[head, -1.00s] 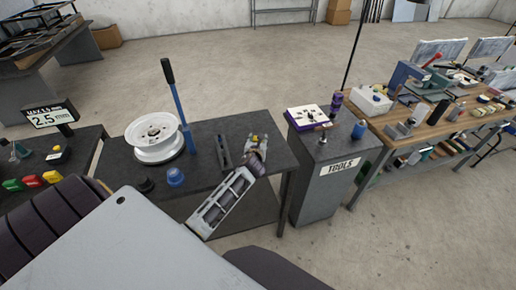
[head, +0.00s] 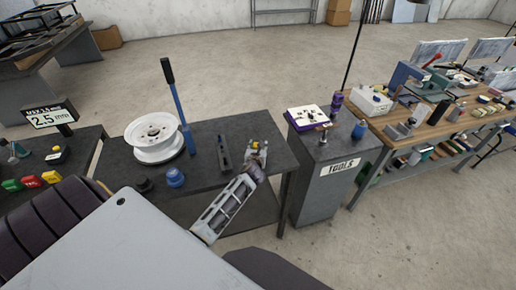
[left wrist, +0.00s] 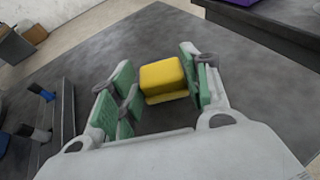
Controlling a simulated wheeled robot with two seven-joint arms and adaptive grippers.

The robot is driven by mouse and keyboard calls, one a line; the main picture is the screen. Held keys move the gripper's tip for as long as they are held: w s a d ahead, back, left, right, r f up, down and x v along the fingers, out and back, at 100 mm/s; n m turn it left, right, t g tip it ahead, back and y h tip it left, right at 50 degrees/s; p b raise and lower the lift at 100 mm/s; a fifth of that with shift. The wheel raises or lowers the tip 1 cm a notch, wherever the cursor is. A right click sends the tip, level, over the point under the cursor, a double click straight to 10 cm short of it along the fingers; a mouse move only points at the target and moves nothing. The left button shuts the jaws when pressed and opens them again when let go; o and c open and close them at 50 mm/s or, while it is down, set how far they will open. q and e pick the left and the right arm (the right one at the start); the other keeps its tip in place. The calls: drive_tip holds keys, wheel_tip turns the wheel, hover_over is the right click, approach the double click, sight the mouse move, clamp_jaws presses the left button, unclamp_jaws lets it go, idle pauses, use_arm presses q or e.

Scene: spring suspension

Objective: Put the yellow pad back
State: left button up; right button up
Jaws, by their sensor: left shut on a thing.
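The yellow pad (left wrist: 162,76) is a small yellow block between the green-lined fingers of my left gripper (left wrist: 158,84) in the left wrist view. The gripper is shut on it, above the dark table top. In the head view the left gripper (head: 257,150) is at the right part of the middle dark table (head: 222,130), with a small bit of yellow showing at its tip. I cannot tell whether the pad touches the table. My right gripper is not in view.
A long dark holder (head: 224,152) lies left of the gripper. A white wheel rim (head: 152,138), a blue lever (head: 180,112) and a blue cap (head: 175,177) are farther left. The grey tools cabinet (head: 330,180) stands to the right, across a gap.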

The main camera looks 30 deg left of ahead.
use_arm(q)
drive_tip(key=o, duration=0.8)
drive_tip(key=shift+f, duration=0.15)
drive_tip(key=shift+o, duration=0.2)
drive_tip(key=shift+r, duration=0.2)
drive_tip(key=shift+v, duration=6)
